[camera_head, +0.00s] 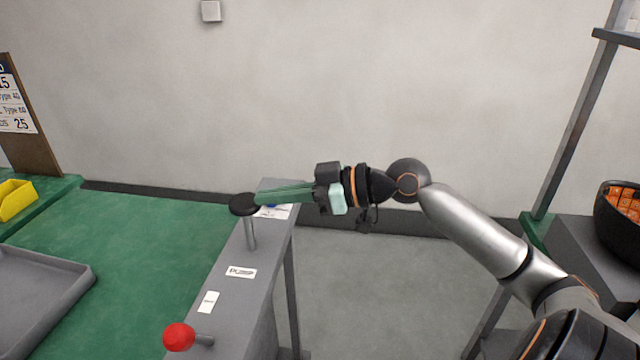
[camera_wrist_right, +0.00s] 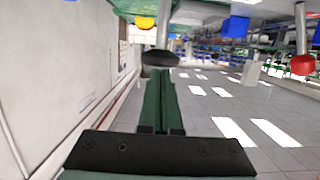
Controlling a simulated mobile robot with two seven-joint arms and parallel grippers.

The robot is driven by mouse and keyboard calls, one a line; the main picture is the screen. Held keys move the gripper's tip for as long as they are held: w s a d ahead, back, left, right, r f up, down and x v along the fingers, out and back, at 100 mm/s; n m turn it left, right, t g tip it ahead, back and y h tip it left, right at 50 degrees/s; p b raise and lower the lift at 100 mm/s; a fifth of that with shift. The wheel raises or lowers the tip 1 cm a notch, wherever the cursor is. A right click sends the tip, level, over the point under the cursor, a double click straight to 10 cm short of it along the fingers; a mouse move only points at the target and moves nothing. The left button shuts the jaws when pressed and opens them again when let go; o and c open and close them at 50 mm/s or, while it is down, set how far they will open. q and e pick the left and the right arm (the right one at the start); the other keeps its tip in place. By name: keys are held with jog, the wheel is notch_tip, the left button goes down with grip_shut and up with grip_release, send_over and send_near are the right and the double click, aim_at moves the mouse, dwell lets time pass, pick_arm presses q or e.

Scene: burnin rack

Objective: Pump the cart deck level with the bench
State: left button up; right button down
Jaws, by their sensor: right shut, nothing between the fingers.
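A grey panel (camera_head: 232,298) carries a label that seems to read "pump". A black round knob (camera_head: 244,204) tops an upright metal post (camera_head: 250,236) on it. A red ball knob (camera_head: 178,337) on a short rod is at its near end. My right gripper (camera_head: 262,198) is shut and empty, its green fingers pointing left at the black knob. In the right wrist view the black knob (camera_wrist_right: 160,58) is straight beyond the fingertips; I cannot tell whether they touch. The red knob (camera_wrist_right: 302,65) also shows there. I cannot tell cart deck from bench in the green surfaces. My left gripper is not in view.
A wide green surface (camera_head: 150,240) lies left of the panel, with a grey tray (camera_head: 75,285) at left. A yellow bin (camera_head: 15,198) stands on a green ledge behind it. A rack post (camera_head: 570,115) and a dark basket (camera_head: 606,230) of orange items are at right.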

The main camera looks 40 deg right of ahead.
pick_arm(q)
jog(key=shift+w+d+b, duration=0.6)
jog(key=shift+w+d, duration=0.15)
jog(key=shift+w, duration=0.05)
pick_arm(e)
jog(key=v, duration=0.7)
jog(key=shift+s+d, duration=0.2)
jog(key=shift+s, duration=0.05)
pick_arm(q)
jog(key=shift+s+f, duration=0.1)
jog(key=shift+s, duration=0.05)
pick_arm(e)
jog(key=shift+r, duration=0.15)
dwell(0.4)
